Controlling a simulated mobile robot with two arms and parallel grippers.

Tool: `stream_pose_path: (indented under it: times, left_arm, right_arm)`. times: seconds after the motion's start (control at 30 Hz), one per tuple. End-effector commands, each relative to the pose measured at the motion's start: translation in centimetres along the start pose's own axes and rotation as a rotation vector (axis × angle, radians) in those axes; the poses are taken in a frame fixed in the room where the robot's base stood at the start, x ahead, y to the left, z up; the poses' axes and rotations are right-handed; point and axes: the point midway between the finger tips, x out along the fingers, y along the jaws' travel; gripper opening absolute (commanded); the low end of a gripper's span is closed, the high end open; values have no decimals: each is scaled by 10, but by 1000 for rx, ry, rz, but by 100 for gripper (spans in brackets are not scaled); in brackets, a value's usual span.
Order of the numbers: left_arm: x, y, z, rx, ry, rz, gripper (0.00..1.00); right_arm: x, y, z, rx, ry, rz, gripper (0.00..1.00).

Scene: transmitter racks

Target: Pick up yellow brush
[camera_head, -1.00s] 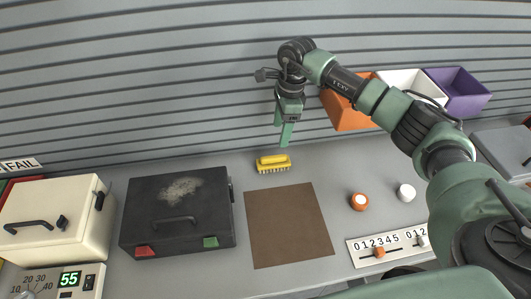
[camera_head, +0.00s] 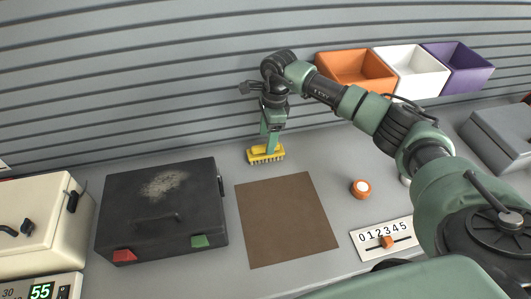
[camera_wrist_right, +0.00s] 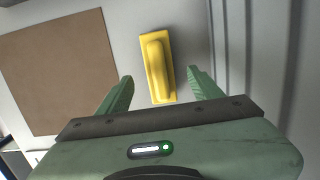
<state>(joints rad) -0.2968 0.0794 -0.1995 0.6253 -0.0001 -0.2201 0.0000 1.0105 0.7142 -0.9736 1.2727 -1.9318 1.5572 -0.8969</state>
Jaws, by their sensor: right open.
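The yellow brush (camera_head: 259,157) lies on the grey counter near the back wall, bristles down, just behind the brown mat. In the right wrist view the brush (camera_wrist_right: 157,66) shows its raised handle, lying lengthwise between and ahead of the fingers. My right gripper (camera_head: 270,146) points down at the brush in the head view, its fingers covering part of it. In the right wrist view the right gripper (camera_wrist_right: 160,90) is open, a finger on either side of the brush's near end, with gaps visible. My left gripper is not in view.
The brown mat (camera_head: 287,220) lies in front of the brush. A black case (camera_head: 125,215) stands to the left. An orange-and-white knob (camera_head: 361,188) and a slider panel (camera_head: 398,233) are to the right. Orange (camera_head: 350,85), white and purple bins hang on the wall.

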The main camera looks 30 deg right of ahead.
Motion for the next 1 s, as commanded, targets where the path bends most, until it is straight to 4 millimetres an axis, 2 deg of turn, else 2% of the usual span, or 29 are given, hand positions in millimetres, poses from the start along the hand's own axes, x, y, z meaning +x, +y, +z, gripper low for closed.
stream_pose_path:
  times: [0.2,0.33,0.63,0.87,1.0]
  left_arm:
    - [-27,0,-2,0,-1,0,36]
    - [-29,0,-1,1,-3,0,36]
    - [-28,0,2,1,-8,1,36]
    - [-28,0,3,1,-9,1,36]
    - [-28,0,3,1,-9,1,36]
  right_arm:
    - [27,3,0,1,1,6,65]
    - [46,2,0,1,0,3,65]
    - [53,1,-1,1,1,0,65]
    - [52,1,-1,1,1,0,1]
    - [52,1,-1,1,0,0,0]
